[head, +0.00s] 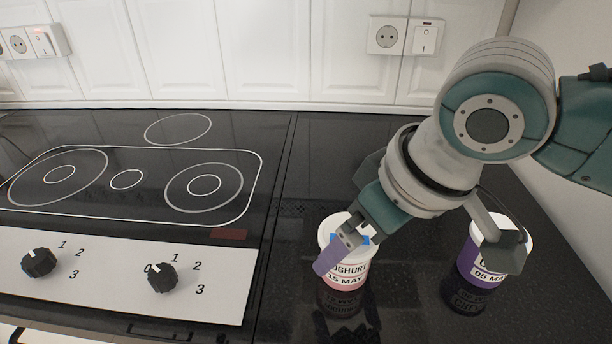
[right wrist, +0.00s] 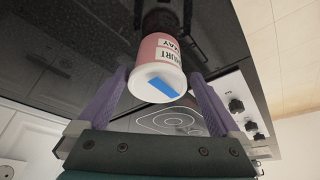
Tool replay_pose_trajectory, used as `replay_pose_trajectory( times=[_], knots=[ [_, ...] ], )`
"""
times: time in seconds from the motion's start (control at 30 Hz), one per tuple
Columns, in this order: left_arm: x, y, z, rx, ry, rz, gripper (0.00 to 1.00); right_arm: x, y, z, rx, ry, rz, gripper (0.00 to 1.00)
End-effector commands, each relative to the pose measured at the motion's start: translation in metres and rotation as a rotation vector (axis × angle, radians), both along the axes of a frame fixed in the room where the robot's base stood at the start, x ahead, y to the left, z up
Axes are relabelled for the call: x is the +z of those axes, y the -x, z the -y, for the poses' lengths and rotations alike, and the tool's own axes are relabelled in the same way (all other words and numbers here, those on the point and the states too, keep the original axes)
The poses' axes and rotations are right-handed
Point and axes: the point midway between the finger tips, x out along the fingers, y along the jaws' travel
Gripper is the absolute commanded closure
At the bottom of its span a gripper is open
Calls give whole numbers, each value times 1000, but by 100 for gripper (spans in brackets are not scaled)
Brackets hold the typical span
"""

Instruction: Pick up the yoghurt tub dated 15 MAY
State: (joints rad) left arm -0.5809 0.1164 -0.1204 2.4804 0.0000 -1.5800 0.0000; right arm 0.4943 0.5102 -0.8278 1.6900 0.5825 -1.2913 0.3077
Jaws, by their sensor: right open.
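The yoghurt tub marked 15 MAY (head: 347,272) stands upright on the black worktop, right of the hob. It has a white lid, a pink and white side and a blue mark on the lid. My right gripper (head: 342,246) is over its lid and hides part of it in the head view. In the right wrist view the same tub (right wrist: 161,66) shows between the spread purple fingers of my right gripper (right wrist: 160,78), with gaps on both sides. The gripper is open and holds nothing. My left gripper is not in view.
A purple tub marked 05 MAY (head: 481,265) stands to the right, partly hidden by my right wrist. The black hob (head: 125,205) with its knob panel (head: 110,285) is at the left. A white panelled wall (head: 240,50) closes the back.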

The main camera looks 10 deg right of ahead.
Motion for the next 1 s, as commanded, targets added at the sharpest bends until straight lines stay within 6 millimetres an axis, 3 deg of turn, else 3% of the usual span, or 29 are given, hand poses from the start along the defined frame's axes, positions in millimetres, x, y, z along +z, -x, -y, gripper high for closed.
replay_pose_trajectory(
  times=[0.23,0.57,1.0],
  knots=[
    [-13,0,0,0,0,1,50,-39,-11,-3,1,2,0,0],
    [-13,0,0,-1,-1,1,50,-43,-13,-4,1,1,2,1],
    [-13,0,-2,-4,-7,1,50,-43,-13,-4,1,1,1,51]
  ],
)
